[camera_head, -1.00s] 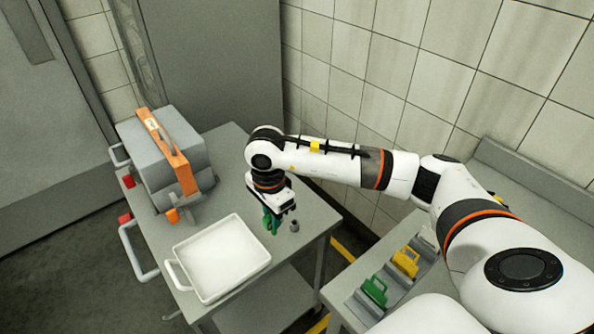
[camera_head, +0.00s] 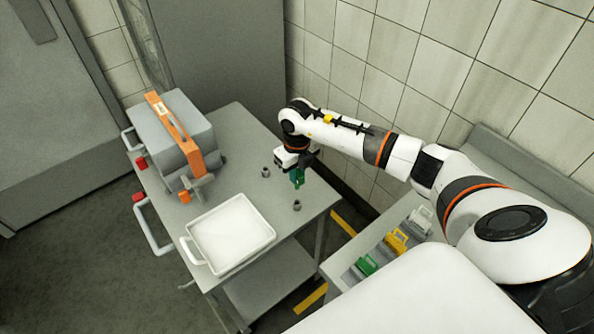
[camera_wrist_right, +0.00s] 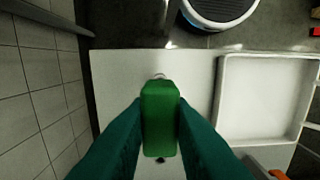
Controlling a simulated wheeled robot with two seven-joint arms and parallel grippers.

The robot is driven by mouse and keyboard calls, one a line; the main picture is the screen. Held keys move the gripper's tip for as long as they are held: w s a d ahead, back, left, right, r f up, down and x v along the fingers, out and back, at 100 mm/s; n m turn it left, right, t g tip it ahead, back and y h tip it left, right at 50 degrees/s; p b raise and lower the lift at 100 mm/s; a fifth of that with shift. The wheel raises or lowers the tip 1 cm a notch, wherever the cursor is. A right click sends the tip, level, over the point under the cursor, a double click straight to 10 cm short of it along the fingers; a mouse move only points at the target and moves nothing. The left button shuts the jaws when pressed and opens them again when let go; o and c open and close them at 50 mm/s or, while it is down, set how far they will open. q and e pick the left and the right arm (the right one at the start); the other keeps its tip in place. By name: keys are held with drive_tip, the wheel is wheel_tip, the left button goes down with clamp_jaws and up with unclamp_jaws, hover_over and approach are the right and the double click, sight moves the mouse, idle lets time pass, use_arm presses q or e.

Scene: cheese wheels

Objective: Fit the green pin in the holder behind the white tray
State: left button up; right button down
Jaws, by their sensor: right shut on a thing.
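My right gripper (camera_head: 297,180) is shut on the green pin (camera_head: 298,177) and holds it over the right part of the grey cart. In the right wrist view the green pin (camera_wrist_right: 160,115) sits between the two dark green fingers. The white tray (camera_head: 232,235) lies on the cart, left of and nearer than the gripper. Two small grey round holders stand on the cart: one holder (camera_head: 266,172) beyond the tray, left of the pin, and another holder (camera_head: 297,205) right of the tray. The pin appears apart from both. The left gripper is not in view.
A grey machine with an orange band (camera_head: 177,135) stands on the cart's left side. A side counter at right bears a green block (camera_head: 367,265), a yellow block (camera_head: 396,241) and a white block (camera_head: 420,219). A tiled wall is behind my right arm.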

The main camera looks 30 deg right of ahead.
sight(297, 188)
drive_tip(key=shift+f+b, duration=0.8)
drive_tip(key=shift+f, duration=0.05)
drive_tip(key=shift+f+b, duration=1.65)
drive_tip(key=shift+f, duration=0.4)
drive_tip(key=shift+f+b, duration=1.95)
drive_tip(key=shift+f, duration=0.15)
drive_tip(key=c, duration=1.2)
unclamp_jaws()
drive_tip(key=shift+r, duration=0.15)
wheel_tip(297, 188, up, 12)
drive_tip(key=shift+f+b, duration=0.1)
drive_tip(key=shift+b, duration=0.75)
